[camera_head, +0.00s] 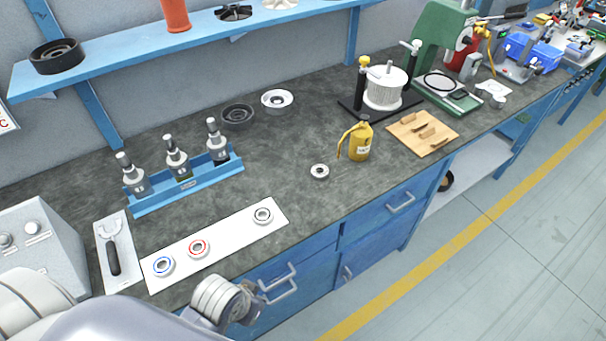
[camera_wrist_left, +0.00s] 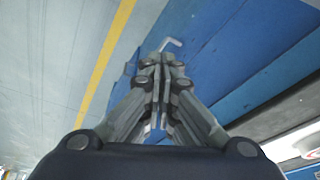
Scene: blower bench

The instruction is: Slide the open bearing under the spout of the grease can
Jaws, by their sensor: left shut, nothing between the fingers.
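The yellow grease can (camera_head: 360,143) stands upright on the dark bench top, its thin spout (camera_head: 343,143) reaching out to the left and down. A small grey bearing (camera_head: 319,172) lies flat and alone on the bench, to the left and in front of the can. It is apart from the can and a little left of the spout tip. My left gripper (camera_wrist_left: 158,66) is shut and empty in the left wrist view, in front of the blue drawer fronts. In the head view my left arm is low at the bottom, away from the bearing. My right gripper is not in view.
A white strip (camera_head: 231,236) holds bearings with blue, red and dark rings. A blue rack (camera_head: 187,185) with grey tools stands behind it. A wooden board (camera_head: 423,133) lies right of the can. The bench around the lone bearing is clear.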

